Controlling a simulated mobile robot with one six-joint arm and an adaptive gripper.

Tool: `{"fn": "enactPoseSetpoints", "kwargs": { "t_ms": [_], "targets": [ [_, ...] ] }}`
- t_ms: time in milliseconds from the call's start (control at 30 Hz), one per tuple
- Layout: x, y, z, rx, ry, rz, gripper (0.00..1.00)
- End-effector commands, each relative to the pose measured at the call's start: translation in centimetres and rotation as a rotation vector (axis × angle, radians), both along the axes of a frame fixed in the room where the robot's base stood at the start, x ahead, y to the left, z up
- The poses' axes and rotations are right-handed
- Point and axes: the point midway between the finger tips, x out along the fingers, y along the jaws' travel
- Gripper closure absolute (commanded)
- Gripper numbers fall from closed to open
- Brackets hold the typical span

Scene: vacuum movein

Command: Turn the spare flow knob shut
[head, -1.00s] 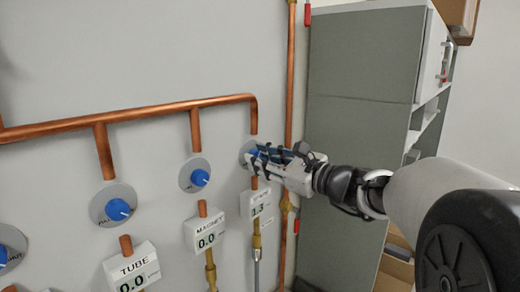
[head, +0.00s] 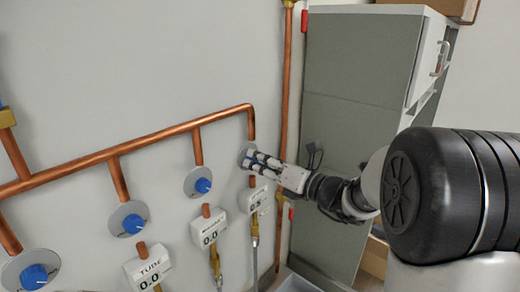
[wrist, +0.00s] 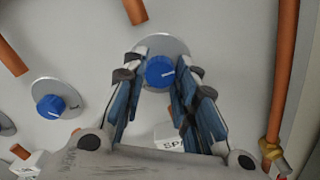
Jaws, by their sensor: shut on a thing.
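The spare flow knob (wrist: 161,71) is blue with a white pointer line and sits on a round grey plate (wrist: 166,45). In the wrist view its pointer aims to the right and slightly up. My gripper (wrist: 160,75) is around the knob, one finger on each side, shut on it. In the head view my gripper (head: 252,158) reaches the plate from the right and hides most of the knob. The spare meter box (head: 254,199) hangs just below, its reading too small to tell; its label shows partly in the wrist view (wrist: 172,138).
Other blue knobs, the magnet one (head: 203,186) and the tube one (head: 133,224), stand in a row to the left. A copper pipe (head: 120,151) runs above them. A vertical pipe (head: 285,90) and a grey cabinet (head: 355,100) stand close on the right.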

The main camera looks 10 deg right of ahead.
Motion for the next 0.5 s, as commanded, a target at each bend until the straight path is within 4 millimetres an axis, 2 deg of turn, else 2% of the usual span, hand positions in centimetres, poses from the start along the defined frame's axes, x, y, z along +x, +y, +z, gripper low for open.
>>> {"fn": "enactPoseSetpoints", "kwargs": {
  "t_ms": [33,500],
  "targets": [
    [0.01,-0.01,0.57,0.038,0.028,0.0,0.97],
    [0.06,-0.06,0.55,0.391,0.283,-0.001,0.97]
  ]
}}
